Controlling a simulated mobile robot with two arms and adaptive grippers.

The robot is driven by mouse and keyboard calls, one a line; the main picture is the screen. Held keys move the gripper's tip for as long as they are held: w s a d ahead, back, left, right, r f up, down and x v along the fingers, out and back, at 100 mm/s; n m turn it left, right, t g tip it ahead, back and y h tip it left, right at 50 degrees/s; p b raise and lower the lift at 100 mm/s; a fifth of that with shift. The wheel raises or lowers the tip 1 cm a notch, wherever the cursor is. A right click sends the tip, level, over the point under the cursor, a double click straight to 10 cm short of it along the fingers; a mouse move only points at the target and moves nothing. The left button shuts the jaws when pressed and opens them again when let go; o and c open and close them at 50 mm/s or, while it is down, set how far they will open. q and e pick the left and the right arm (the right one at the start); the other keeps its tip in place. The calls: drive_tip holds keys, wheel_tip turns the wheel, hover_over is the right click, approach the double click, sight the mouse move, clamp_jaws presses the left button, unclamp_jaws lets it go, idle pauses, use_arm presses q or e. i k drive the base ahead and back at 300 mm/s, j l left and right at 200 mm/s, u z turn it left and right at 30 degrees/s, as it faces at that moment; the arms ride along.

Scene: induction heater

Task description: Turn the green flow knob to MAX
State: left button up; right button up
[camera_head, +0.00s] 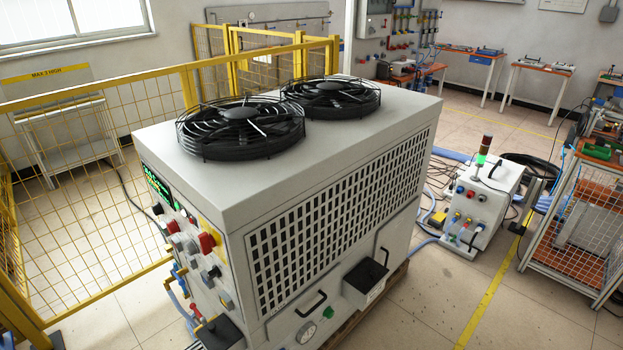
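A small green knob (328,312) sits low on the vented side of the large white cooling unit (340,130), near the bottom edge of the view. It is beside a round gauge (306,332) and is too small for me to read its setting or any MAX mark. Neither of my grippers can be made out in this view.
The unit's left face carries a green-lit display (158,187) and several knobs, including a red one (207,242). A black open box (365,276) juts from the vented side. A yellow mesh fence (85,190) stands left and behind. Floor is clear at the lower right.

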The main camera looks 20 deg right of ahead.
sight(328, 313)
drive_tip(key=z, duration=1)
